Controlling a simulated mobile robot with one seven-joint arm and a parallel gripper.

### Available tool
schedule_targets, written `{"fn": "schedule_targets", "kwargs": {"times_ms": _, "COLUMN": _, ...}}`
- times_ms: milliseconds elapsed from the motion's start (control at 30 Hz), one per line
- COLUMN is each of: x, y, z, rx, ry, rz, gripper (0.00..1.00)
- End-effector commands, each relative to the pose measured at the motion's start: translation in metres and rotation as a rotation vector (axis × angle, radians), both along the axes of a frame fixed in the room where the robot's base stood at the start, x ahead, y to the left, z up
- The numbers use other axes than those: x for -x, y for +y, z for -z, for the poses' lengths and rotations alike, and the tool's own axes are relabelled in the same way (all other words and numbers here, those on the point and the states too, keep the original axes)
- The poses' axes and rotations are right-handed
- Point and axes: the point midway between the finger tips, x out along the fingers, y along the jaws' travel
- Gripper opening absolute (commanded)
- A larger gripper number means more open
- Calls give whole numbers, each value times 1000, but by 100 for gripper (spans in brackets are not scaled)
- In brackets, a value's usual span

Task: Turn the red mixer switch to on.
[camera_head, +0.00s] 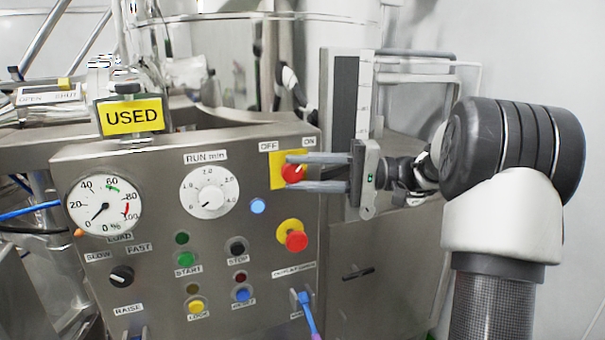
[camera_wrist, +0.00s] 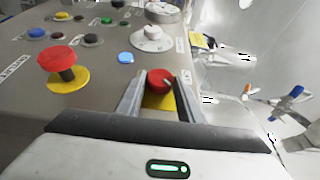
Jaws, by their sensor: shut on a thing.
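The red mixer switch (camera_head: 293,173) is a round red knob on a yellow plate, below the OFF and ON labels on the steel control panel (camera_head: 130,170). A pale mark on the knob points up and to the right, toward the ON label. My gripper (camera_head: 288,172) reaches in from the right, with one finger above the knob and one below it. In the wrist view the red knob (camera_wrist: 160,80) sits between the two fingertips, and my gripper (camera_wrist: 160,85) is shut on it. The fingers partly hide the yellow plate.
A red emergency button (camera_head: 295,240) on a yellow disc stands out below the switch. The RUN min dial (camera_head: 209,194) and a blue button (camera_head: 258,206) are to the left. A yellow USED sign (camera_head: 132,117) stands on top. A grey panel (camera_head: 345,130) rises behind my gripper.

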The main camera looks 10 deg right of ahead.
Motion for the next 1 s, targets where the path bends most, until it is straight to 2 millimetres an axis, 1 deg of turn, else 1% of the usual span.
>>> {"fn": "schedule_targets", "kwargs": {"times_ms": 300, "x": 0, "y": 1, "z": -1, "rx": -3, "ry": 0, "rz": -2, "gripper": 12}}
{"fn": "schedule_targets", "kwargs": {"times_ms": 333, "x": 0, "y": 1, "z": -1, "rx": -3, "ry": 0, "rz": -2, "gripper": 37}}
{"fn": "schedule_targets", "kwargs": {"times_ms": 400, "x": 0, "y": 1, "z": -1, "rx": -2, "ry": 0, "rz": -2, "gripper": 49}}
{"fn": "schedule_targets", "kwargs": {"times_ms": 433, "x": 0, "y": 1, "z": -1, "rx": -2, "ry": 0, "rz": -2, "gripper": 53}}
{"fn": "schedule_targets", "kwargs": {"times_ms": 767, "x": 0, "y": -2, "z": 0, "rx": -1, "ry": 0, "rz": 0, "gripper": 53}}
{"fn": "schedule_targets", "kwargs": {"times_ms": 867, "x": 2, "y": -11, "z": 1, "rx": -1, "ry": 0, "rz": 3, "gripper": 53}}
{"fn": "schedule_targets", "kwargs": {"times_ms": 967, "x": 6, "y": -28, "z": 2, "rx": -1, "ry": 1, "rz": 4, "gripper": 53}}
{"fn": "schedule_targets", "kwargs": {"times_ms": 1000, "x": 8, "y": -37, "z": 2, "rx": 0, "ry": 0, "rz": 4, "gripper": 53}}
